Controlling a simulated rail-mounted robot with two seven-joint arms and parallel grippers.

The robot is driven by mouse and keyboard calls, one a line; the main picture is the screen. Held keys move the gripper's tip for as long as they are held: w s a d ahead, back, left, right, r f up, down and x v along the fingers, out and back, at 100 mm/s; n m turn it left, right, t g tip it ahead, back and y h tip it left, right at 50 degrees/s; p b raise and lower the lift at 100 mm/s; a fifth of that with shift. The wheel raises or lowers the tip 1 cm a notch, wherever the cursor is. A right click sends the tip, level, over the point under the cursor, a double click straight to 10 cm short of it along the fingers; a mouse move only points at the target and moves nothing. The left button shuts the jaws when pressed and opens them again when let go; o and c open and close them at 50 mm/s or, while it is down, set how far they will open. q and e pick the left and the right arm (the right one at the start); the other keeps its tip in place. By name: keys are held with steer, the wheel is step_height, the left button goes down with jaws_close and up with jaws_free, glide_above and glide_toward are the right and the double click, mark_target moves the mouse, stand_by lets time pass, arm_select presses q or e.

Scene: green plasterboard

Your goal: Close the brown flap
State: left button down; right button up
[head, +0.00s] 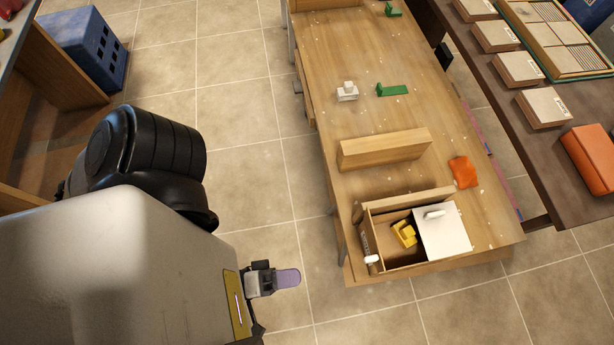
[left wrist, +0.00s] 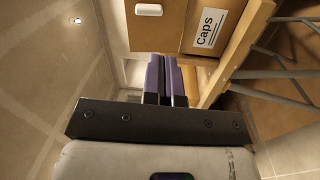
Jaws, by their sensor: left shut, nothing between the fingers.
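An open-topped brown box (head: 405,267) stands at the near end of the wooden table. A white flap (head: 447,240) with a handle covers the box's right part. A yellow item (head: 404,233) lies inside. My left gripper (head: 289,278) is shut and empty, left of the table, apart from the box; its purple fingers (left wrist: 165,78) point towards the box side. My right gripper is out of view.
A wooden block (head: 385,149) and an orange cloth-like item (head: 463,172) lie behind and beside the box. Green parts (head: 393,90) and a white piece (head: 347,92) are farther back. A dark bench (head: 505,140) stands right. The tiled floor left of the table is clear.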

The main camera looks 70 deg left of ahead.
arm_select(q)
steer(key=n, duration=0.2)
glide_toward(364, 259)
steer(key=shift+t+y, duration=0.4)
steer(key=w, duration=0.5)
steer(key=w+d, duration=0.1)
steer(key=w, duration=0.1)
steer(key=shift+w+d+f, duration=0.1)
steer(key=shift+w+f, duration=0.25)
steer(key=shift+f, duration=0.05)
